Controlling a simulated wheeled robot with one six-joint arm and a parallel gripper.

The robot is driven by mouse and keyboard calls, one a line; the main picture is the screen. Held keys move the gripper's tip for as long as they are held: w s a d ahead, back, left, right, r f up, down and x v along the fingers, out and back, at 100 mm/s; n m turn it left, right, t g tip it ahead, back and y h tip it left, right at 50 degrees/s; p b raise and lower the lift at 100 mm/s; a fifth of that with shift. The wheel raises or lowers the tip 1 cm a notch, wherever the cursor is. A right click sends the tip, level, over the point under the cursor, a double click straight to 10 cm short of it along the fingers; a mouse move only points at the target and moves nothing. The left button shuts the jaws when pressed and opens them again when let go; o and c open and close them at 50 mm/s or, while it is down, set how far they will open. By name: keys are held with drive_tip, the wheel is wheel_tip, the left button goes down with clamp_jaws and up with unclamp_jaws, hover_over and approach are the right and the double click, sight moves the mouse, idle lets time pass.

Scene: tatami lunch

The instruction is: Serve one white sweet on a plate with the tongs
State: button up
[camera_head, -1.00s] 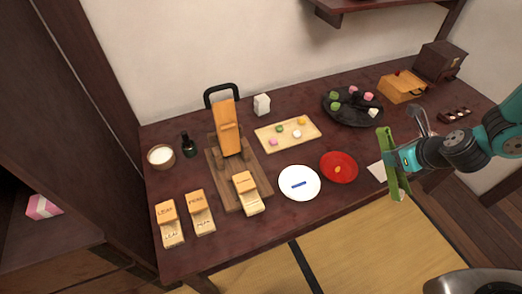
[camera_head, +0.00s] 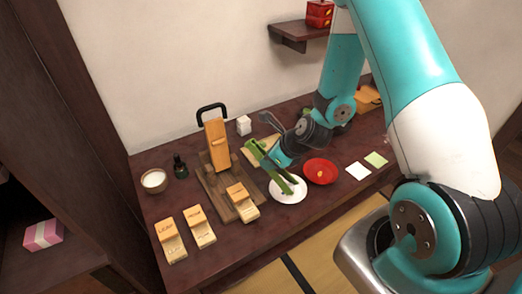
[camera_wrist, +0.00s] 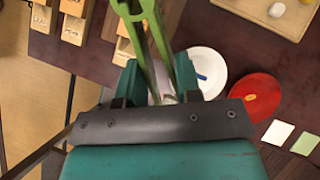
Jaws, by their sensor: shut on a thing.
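My gripper (camera_head: 276,158) is shut on the green tongs (camera_head: 262,159), which also show large in the wrist view (camera_wrist: 137,22). The tongs are tilted, and their lower end overlaps the white plate (camera_head: 290,196) in the head view. I cannot tell how high above the plate they are. The plate, with a blue mark, lies right of the tongs in the wrist view (camera_wrist: 214,66). A white sweet (camera_wrist: 277,10) sits on a pale wooden board (camera_wrist: 249,9) at the top right. My gripper and arm hide much of that board in the head view. No sweet is seen between the tongs.
A red plate (camera_head: 320,171) with a small orange piece is right of the white plate. White and green paper squares (camera_head: 358,171) lie further right. Left are a wooden stand (camera_head: 217,148), labelled wooden blocks (camera_head: 170,242), a bowl (camera_head: 153,181) and a dark bottle (camera_head: 180,167).

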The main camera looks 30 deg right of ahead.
drive_tip(key=n, duration=0.1)
drive_tip(key=w+n+g+y+b, duration=0.1)
drive_tip(key=n+y, duration=0.1)
drive_tip(key=shift+w+d+r+n+g+b, duration=0.2)
drive_tip(key=shift+w+d+n+g+b, duration=0.1)
drive_tip(key=shift+w+n, duration=0.1)
drive_tip(key=shift+d+r+n+g+y+b, duration=0.25)
drive_tip(key=shift+r+n+g, duration=0.25)
drive_tip(key=shift+n, duration=0.5)
drive_tip(key=shift+d+r+n+g+y+b, duration=0.15)
drive_tip(key=shift+r+n+g+y, duration=0.3)
drive_tip(key=shift+n, duration=0.55)
drive_tip(key=shift+f, duration=0.2)
wheel_tip(320, 180, down, 9)
drive_tip(key=b, duration=0.9)
drive_tip(key=shift+r, duration=0.1)
